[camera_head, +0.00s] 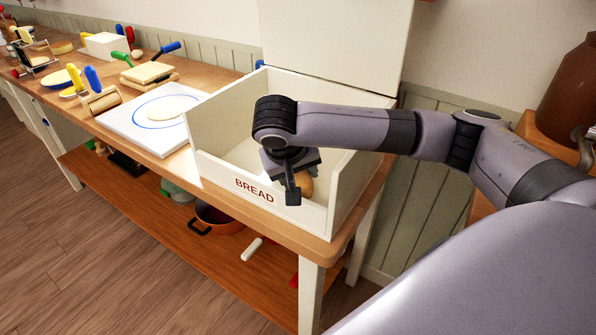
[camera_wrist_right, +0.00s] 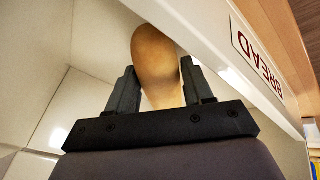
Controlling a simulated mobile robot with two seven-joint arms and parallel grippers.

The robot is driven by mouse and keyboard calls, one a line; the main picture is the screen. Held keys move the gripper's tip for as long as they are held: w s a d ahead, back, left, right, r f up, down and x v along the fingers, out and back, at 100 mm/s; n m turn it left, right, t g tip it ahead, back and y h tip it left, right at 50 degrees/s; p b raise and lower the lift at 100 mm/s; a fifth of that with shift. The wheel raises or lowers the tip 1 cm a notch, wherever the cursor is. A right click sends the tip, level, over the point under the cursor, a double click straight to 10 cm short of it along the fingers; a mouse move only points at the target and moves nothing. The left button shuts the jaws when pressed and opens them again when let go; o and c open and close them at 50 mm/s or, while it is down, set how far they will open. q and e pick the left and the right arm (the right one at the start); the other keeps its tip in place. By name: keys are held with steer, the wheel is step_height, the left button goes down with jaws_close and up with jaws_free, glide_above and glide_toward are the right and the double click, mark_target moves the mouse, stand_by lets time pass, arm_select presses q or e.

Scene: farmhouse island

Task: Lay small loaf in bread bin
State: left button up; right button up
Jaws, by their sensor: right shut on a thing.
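The white bread bin (camera_head: 345,190) stands at the near end of the wooden counter, its lid raised and its front marked BREAD. My right gripper (camera_head: 291,187) reaches down into it, close behind the front wall. It is shut on the small loaf (camera_head: 305,185), a brown rounded loaf mostly hidden by the gripper. In the right wrist view the loaf (camera_wrist_right: 156,55) sits between the two fingers, beside the bin's front wall (camera_wrist_right: 215,45). I cannot tell whether the loaf touches the bin floor. My left gripper is not in view.
Farther along are a rolling pin (camera_head: 100,101) and several coloured-handled tools. A shelf below holds an orange pot (camera_head: 218,219). A brown jar (camera_head: 572,90) stands at right.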

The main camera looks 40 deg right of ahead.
steer(key=o, duration=0.9)
steer(key=shift+f, duration=0.1)
steer(key=v, duration=1.2)
steer(key=shift+a, duration=0.1)
